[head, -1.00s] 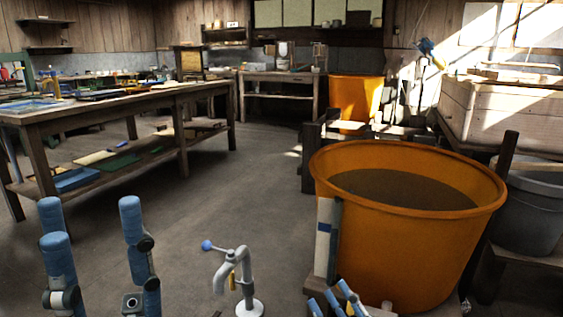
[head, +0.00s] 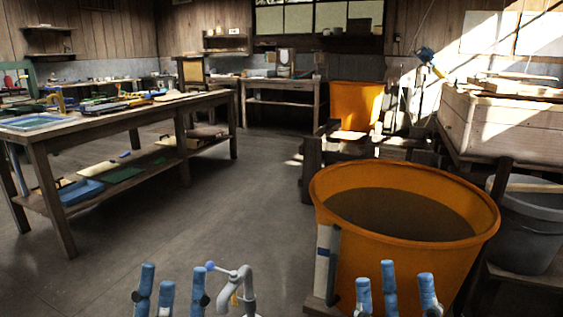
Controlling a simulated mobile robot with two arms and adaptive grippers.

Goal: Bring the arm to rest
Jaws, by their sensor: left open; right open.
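My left gripper (head: 176,291) is at the bottom edge, left of centre. Its blue jointed fingers point up, two on the left and one on the right, with a gap between them and nothing held. My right gripper (head: 397,291) is at the bottom edge, right of centre. Its blue fingers are also upright, spread and empty, in front of the large orange tub's lower wall in the picture. The palms and most of both arms are below the frame.
A grey tap-like bent pipe (head: 241,276) with a blue knob stands just right of my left gripper. The orange tub (head: 458,243) is at the right, a grey bucket (head: 527,235) beside it. A long wooden table (head: 66,137) stands left. The middle floor is clear.

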